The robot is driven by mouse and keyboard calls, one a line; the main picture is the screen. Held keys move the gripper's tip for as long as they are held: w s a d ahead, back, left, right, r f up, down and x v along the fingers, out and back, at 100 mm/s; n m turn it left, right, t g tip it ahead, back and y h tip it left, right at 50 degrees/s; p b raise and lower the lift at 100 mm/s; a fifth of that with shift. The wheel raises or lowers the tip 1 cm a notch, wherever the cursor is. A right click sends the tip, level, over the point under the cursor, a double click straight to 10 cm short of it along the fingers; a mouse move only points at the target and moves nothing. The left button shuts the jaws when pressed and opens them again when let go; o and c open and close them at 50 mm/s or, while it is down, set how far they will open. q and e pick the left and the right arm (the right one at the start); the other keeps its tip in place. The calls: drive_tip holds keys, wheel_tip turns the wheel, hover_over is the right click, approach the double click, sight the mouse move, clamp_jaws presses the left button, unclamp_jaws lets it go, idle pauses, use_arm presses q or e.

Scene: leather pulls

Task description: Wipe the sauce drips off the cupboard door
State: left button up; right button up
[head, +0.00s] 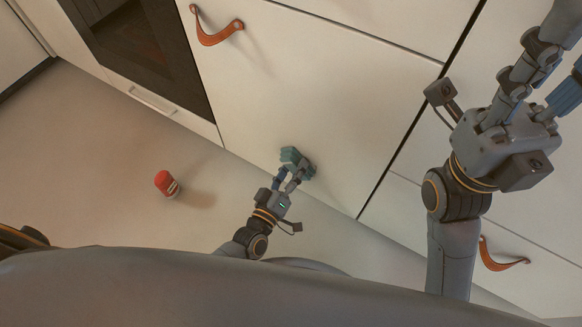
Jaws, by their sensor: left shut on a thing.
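The cupboard door (300,85) is a pale panel in the middle of the head view, with a brown leather pull at its upper left. My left gripper (287,172) is shut on a teal-grey sponge-like block (296,157), which is at the door's lower part. I cannot tell whether the block touches the door. I see no sauce drips on the visible door; the block and gripper hide a small patch. My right gripper (548,75) is large and near at the upper right, its fingertips cut off by the frame edge.
A red container with a pale label (167,183) is on the floor at the left. A dark oven front (145,45) is left of the door. Other pale fronts lie right of a dark gap, one with a leather pull (500,258). Floor around the container is clear.

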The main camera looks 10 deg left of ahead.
use_arm(q)
drive_tip(key=shift+s+d+f+m+g+h, duration=0.15)
drive_tip(key=shift+s+d+f+g+h, duration=0.1)
drive_tip(key=shift+s+d+f, duration=0.3)
drive_tip(key=shift+s+d+f+m+g+h, duration=0.15)
drive_tip(key=shift+s+d+f+h, duration=0.15)
drive_tip(key=shift+s+d, duration=0.35)
drive_tip(key=shift+w+a+r, duration=0.1)
drive_tip(key=shift+w+a, duration=0.15)
drive_tip(key=shift+a, duration=0.45)
drive_tip(key=shift+w+a+r, duration=0.1)
drive_tip(key=shift+w+a, duration=0.15)
drive_tip(key=shift+a, duration=0.5)
drive_tip(key=shift+w+a, duration=0.25)
drive_tip(key=shift+a, duration=0.45)
drive_tip(key=a, duration=0.1)
drive_tip(key=w+a, duration=0.1)
drive_tip(key=a, duration=0.1)
drive_tip(key=shift+w+r, duration=0.15)
drive_tip(key=shift+w, duration=0.05)
